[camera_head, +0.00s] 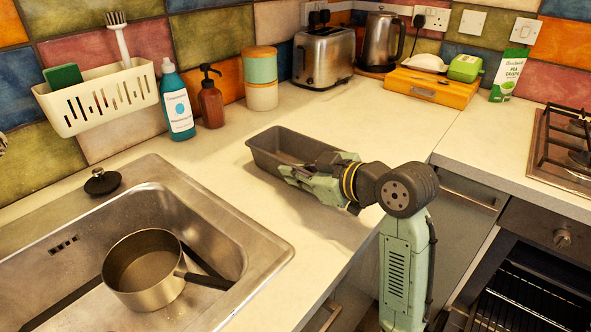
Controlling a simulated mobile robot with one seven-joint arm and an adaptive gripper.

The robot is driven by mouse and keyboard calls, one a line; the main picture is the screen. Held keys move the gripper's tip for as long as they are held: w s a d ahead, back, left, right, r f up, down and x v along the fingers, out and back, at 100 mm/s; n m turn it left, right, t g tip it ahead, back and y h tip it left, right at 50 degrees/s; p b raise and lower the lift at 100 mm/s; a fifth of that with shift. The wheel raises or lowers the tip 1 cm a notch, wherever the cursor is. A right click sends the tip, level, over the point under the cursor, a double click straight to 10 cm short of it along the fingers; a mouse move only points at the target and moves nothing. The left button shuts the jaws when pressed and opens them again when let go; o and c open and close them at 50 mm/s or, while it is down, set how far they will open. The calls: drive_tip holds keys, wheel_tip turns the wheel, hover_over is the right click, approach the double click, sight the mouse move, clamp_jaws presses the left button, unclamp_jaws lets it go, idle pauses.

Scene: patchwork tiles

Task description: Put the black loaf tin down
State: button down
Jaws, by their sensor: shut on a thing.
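The black loaf tin (267,151) is an empty, dark grey rectangular tin, upright at the counter to the right of the sink. My gripper (305,177) is shut on its near right side, and my arm reaches in from the right. The gripper hides part of that wall and the tin's right end. I cannot tell whether the tin's base touches the counter (350,118) or hangs just above it.
The sink (262,252) with a saucepan (143,270) lies left. A soap bottle (177,101), brown pump bottle (211,98) and canister (261,79) stand behind. A toaster (323,57), kettle (381,42) and wooden box (431,87) line the wall. Counter right of the tin is clear.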

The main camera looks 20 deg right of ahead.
drive_tip(key=shift+f, duration=0.25)
drive_tip(key=shift+f, duration=0.2)
drive_tip(key=c, duration=1.8)
unclamp_jaws()
drive_tip(key=shift+r, duration=0.2)
drive_tip(key=b+v, duration=0.3)
drive_tip(key=v, duration=0.9)
